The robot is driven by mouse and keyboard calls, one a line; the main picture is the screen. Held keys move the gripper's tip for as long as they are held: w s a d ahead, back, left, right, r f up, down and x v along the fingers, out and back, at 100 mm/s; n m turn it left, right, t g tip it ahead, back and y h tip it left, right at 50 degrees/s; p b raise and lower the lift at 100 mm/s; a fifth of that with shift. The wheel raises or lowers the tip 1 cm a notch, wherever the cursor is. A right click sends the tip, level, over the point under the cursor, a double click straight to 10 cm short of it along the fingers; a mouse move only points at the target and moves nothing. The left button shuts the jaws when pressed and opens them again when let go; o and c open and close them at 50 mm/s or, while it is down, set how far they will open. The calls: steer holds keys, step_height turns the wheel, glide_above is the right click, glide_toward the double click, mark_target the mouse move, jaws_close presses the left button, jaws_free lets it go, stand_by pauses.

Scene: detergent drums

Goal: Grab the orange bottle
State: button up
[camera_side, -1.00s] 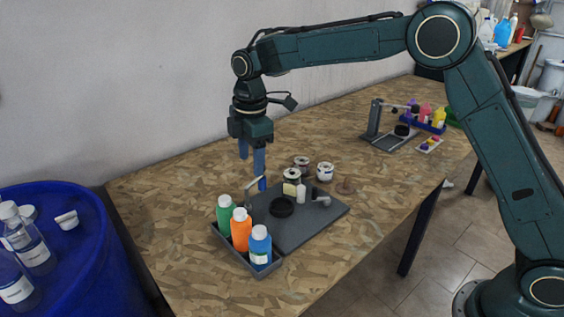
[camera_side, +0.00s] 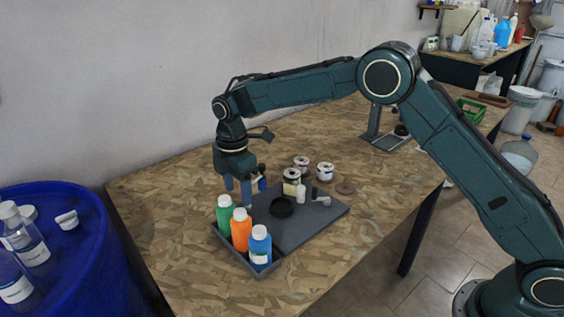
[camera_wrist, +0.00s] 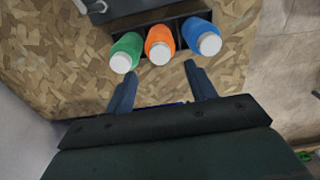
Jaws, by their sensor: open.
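The orange bottle (camera_side: 241,232) has a white cap and stands upright in a dark grey tray (camera_side: 233,255), between a green bottle (camera_side: 225,212) and a blue bottle (camera_side: 260,246). My gripper (camera_side: 246,195) is open and empty, with blue fingers pointing down, just behind and above the bottles in the side view. In the wrist view, the orange bottle (camera_wrist: 159,45) lies ahead of the gap between my open fingers (camera_wrist: 160,85). The green bottle (camera_wrist: 125,52) is to its left and the blue bottle (camera_wrist: 201,37) to its right. The fingers appear apart from all three bottles.
A dark grey plate (camera_side: 300,225) with a black ring (camera_side: 282,206) lies right of the tray. Small cans (camera_side: 325,171) stand behind it. A blue drum (camera_side: 85,260) stands left of the table (camera_side: 190,285). The tabletop in front of the tray is clear.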

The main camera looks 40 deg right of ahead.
mark_target(240, 211)
steer(key=shift+f, duration=2.55)
steer(key=shift+f, duration=2.6)
steer(key=c, duration=0.6)
steer(key=shift+r, duration=0.1)
steer(key=shift+c, duration=0.7)
step_height(240, 211, up, 20)
